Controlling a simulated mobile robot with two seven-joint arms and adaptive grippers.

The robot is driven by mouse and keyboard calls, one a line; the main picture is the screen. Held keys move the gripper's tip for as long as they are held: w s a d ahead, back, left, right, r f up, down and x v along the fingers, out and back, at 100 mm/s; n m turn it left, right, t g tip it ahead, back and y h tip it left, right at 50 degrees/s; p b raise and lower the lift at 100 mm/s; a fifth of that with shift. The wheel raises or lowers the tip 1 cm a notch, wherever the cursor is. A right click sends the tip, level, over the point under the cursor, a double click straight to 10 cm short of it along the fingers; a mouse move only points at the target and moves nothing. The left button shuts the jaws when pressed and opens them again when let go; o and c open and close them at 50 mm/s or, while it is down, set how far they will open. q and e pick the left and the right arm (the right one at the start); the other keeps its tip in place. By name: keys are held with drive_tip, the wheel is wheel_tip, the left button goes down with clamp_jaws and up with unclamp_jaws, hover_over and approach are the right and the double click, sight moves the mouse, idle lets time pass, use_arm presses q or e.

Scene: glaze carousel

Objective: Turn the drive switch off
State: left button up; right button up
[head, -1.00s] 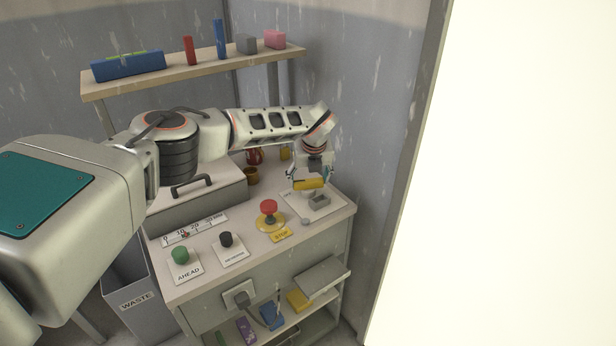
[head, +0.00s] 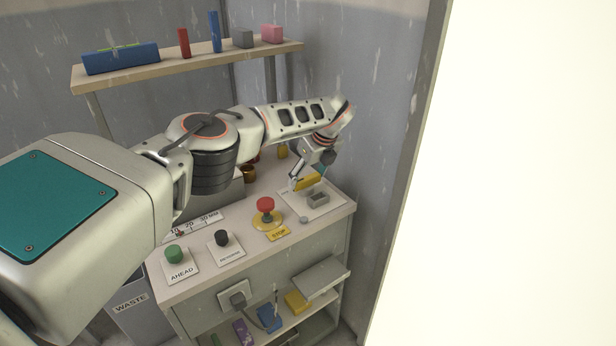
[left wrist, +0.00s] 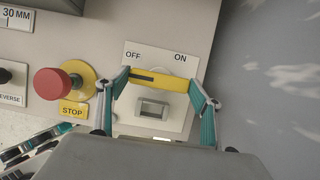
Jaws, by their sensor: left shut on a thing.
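The drive switch (left wrist: 166,79) is a yellow bar handle with a dark stripe near its left end. It stands at a white plate (left wrist: 172,116) lettered OFF on the left and ON on the right, and it also shows at the right of the counter in the head view (head: 308,182). My left gripper (left wrist: 160,80) is shut on the handle, with a teal-backed finger at each end. In the head view the left gripper (head: 307,178) leans over the plate and partly hides the handle.
A red stop button (head: 265,205) on a yellow base stands left of the switch. A small grey block-shaped fitting (head: 318,199) sits on the plate. The black (head: 222,238) and green (head: 174,253) knobs are farther left. A wall rises close on the right.

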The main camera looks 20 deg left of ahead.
use_arm(q)
drive_tip(key=shift+f, duration=0.1)
drive_tip(key=o, duration=1.1)
drive_tip(key=v, duration=1.2)
